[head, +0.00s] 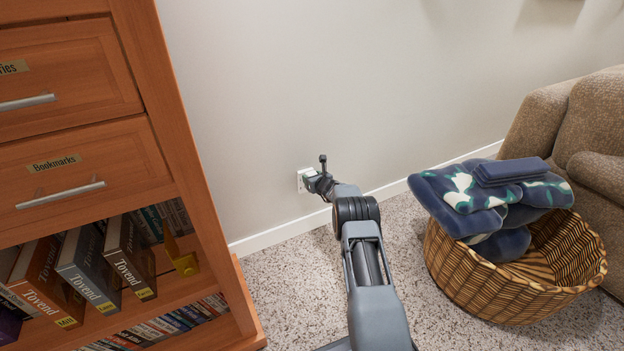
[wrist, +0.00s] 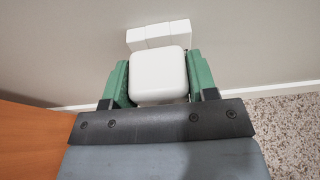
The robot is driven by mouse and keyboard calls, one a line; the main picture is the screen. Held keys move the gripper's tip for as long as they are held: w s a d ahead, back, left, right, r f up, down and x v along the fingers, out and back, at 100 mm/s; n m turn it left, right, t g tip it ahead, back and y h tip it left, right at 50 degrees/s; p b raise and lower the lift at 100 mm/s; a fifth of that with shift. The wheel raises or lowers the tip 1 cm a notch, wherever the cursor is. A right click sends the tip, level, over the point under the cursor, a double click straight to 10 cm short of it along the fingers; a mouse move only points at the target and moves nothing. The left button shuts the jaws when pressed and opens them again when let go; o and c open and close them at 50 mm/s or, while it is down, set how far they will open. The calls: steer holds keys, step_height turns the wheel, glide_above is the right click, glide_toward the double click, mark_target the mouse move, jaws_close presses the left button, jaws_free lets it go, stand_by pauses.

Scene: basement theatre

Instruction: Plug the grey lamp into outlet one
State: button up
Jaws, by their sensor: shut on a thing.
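My gripper (head: 316,181) is at the wall low between the bookcase and the basket. In the wrist view its two green fingers are shut on a white, rounded block (wrist: 159,77) that looks like a plug. Just beyond the block is a white outlet (wrist: 158,34) on the wall, which also shows in the head view (head: 302,178), partly covered by my gripper. The block overlaps the outlet in the picture; I cannot tell whether they touch or whether any prongs are in. No outlet number is readable. The grey lamp and any cord are not in view.
A wooden bookcase (head: 185,130) with drawers and books stands on the left. A wicker basket (head: 470,275) with folded blue blankets (head: 460,195) sits on the right, beside a brown sofa (head: 570,120). Speckled carpet (head: 300,270) is clear around my arm. A white baseboard (head: 285,232) runs along the wall.

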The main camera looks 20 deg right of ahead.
steer(key=shift+w+a, duration=0.15)
steer(key=shift+w, duration=1.1)
steer(key=o, duration=1)
steer(key=shift+s+r, duration=0.1)
steer(key=shift+s+r+p, duration=0.25)
steer(key=shift+s+p, duration=0.3)
steer(key=p+v, duration=0.5)
steer(key=v, duration=0.7)
steer(key=shift+s, duration=0.25)
